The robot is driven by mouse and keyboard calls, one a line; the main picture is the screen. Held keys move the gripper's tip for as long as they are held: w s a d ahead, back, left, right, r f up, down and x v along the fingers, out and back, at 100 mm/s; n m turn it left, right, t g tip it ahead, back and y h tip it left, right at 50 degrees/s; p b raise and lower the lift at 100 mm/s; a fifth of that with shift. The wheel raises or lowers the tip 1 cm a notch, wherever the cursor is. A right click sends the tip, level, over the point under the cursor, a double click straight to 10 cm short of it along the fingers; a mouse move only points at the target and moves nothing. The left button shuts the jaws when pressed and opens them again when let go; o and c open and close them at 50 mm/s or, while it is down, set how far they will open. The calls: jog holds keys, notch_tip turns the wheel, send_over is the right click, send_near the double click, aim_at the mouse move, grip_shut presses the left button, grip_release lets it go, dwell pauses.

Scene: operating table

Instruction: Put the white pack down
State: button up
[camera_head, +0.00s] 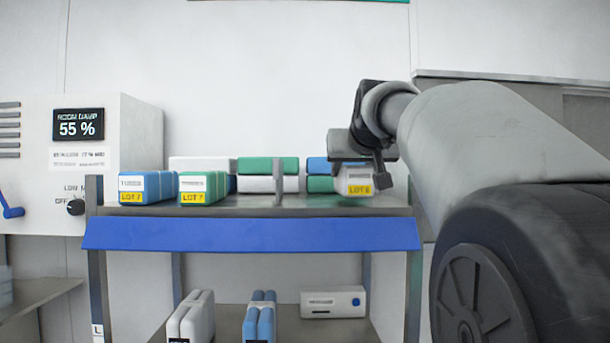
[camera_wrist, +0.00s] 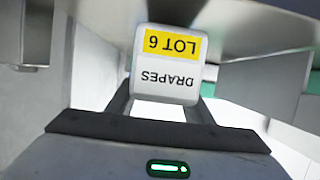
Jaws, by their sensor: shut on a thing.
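The white pack (camera_head: 356,181) has a yellow LOT 6 label and is held at the right end of the upper shelf. In the wrist view the white pack (camera_wrist: 166,75) shows upside-down text, DRAPES and LOT 6, between the fingers. My gripper (camera_head: 362,160) is shut on it; its fingers also show in the wrist view (camera_wrist: 165,108). The pack is at about the height of the shelf top (camera_head: 235,205). I cannot tell whether its underside touches the shelf.
A blue LOT 7 pack (camera_head: 147,188) and a green LOT 7 pack (camera_head: 203,187) stand at the shelf's left front. Stacked green and white packs (camera_head: 267,166) lie behind a grey upright divider (camera_head: 279,168). The front strip between the green pack and the divider looks clear. Several packs stand on the lower shelf.

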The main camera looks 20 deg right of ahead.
jog(key=shift+f, duration=0.5)
jog(key=shift+f, duration=0.1)
jog(key=o, duration=1.3)
jog(key=shift+f, duration=0.1)
